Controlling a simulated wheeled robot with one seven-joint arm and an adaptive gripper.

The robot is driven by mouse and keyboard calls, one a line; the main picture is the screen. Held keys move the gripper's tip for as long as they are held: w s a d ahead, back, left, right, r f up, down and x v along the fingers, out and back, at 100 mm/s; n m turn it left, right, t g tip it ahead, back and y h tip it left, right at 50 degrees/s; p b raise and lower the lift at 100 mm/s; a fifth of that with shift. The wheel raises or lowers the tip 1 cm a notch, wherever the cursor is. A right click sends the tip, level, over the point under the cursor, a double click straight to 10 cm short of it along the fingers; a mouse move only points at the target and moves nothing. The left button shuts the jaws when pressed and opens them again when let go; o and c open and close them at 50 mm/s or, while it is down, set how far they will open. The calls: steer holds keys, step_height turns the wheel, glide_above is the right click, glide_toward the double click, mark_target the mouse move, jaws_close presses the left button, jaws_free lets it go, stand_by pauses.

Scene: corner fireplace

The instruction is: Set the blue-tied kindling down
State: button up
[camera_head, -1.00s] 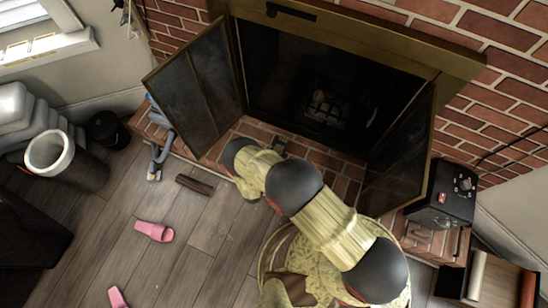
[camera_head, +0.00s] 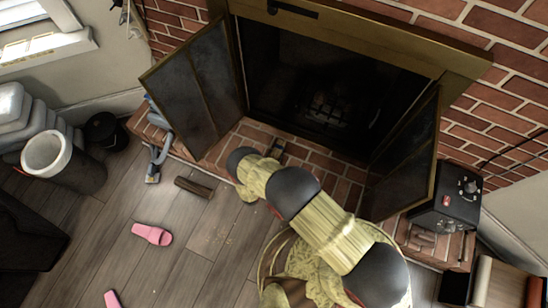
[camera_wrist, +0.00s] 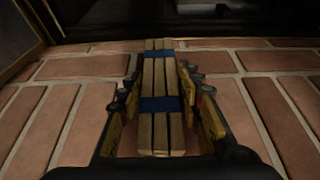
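The blue-tied kindling (camera_wrist: 161,128) is a narrow bundle of pale sticks with two blue bands. In the wrist view it points away from me toward the fireplace opening, over the brick hearth. My gripper (camera_wrist: 160,78) has a finger along each side, and its fingertips appear to be against the bundle. Narrow gaps show nearer the finger bases. Whether the bundle's underside touches the bricks cannot be seen. In the head view my gripper (camera_head: 277,150) is a small dark shape over the hearth (camera_head: 322,159), mostly behind my arm; the kindling is not clear there.
The fireplace's open glass doors stand left (camera_head: 196,88) and right (camera_head: 405,155) of my arm. A dark log (camera_head: 194,187) and a pink slipper (camera_head: 152,234) lie on the floor. A black box (camera_head: 448,207) stands at right. Bare bricks flank the kindling.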

steer(key=o, duration=0.4)
steer(key=shift+s+r, duration=0.1)
steer(key=shift+r, duration=0.15)
steer(key=p+v, duration=0.3)
steer(key=v, duration=0.8)
steer(key=shift+s+a+p, duration=0.2)
steer(key=shift+s+p, duration=0.15)
steer(key=shift+s, duration=0.05)
steer(key=shift+r, duration=0.1)
